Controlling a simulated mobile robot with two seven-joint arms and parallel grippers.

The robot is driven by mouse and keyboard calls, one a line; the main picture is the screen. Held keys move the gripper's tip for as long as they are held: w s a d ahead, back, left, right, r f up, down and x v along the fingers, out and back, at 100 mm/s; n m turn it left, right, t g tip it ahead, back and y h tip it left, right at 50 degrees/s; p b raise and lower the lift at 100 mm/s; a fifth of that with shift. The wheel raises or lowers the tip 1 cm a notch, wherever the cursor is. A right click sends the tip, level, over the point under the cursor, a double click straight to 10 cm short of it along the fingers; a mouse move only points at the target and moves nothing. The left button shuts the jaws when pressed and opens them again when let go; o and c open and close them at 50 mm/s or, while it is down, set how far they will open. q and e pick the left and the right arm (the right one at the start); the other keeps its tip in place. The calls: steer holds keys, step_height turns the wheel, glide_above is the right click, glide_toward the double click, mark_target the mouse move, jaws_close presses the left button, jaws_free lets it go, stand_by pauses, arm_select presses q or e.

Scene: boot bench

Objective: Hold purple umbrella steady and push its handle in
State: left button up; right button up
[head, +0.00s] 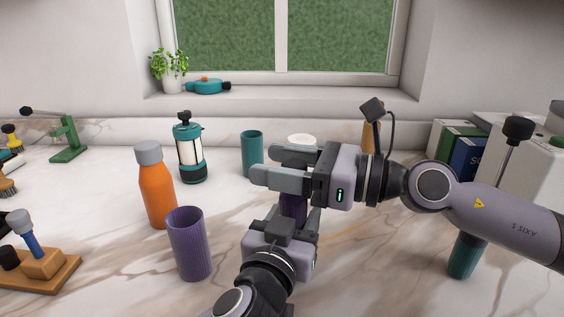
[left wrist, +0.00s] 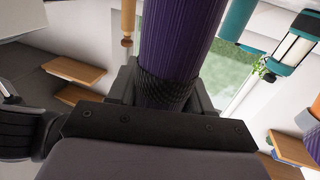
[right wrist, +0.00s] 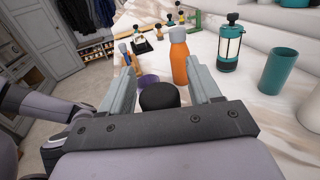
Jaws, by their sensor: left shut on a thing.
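The purple umbrella (head: 293,207) is held upright by my left gripper (head: 298,218) in the head view, its upper part hidden behind my right gripper (head: 268,166). In the left wrist view the ribbed purple umbrella (left wrist: 178,45) runs between the fingers, with a dark textured band where they close on it. My right gripper is directly above the left one, its fingers apart. In the right wrist view a black round knob (right wrist: 160,96), apparently the umbrella's handle end, shows between and below the right fingers. I cannot tell whether they touch it.
A ribbed purple cup (head: 190,245) and an orange bottle (head: 157,190) stand left of the grippers. A wooden block stand (head: 45,268) is at front left. Books (head: 465,155) stand at right.

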steer(key=shift+d, duration=0.15)
steer(key=v, duration=1.1)
steer(key=shift+d, duration=0.4)
steer(key=shift+s, duration=0.1)
arm_select(q)
steer(key=o, duration=1.3)
